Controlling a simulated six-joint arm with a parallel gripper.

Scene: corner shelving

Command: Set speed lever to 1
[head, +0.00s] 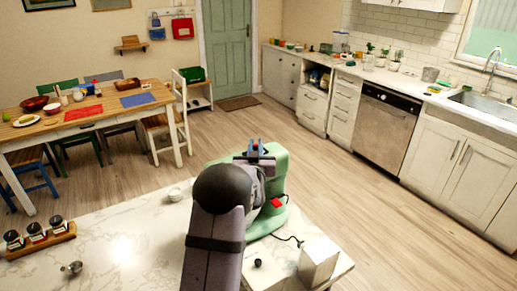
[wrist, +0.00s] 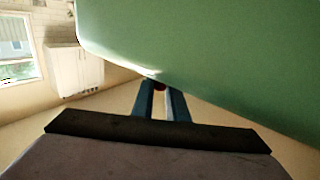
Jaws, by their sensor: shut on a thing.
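The green stand mixer (head: 272,222) stands on the white marble counter, partly hidden behind my arm. My gripper (head: 256,150) is at the mixer's head, with blue fingers pointing away from the head camera. The mixer's green body (wrist: 220,50) fills the upper right there, close to the fingers. The lever's setting marks cannot be seen. A bright red patch (head: 277,202) shows on the mixer's side.
A white box (head: 318,262) and a black cord lie right of the mixer on the counter (head: 120,240). A small white bowl (head: 175,194) is to its left. A wooden rack of jars (head: 40,240) and a small metal item (head: 71,268) are at the far left.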

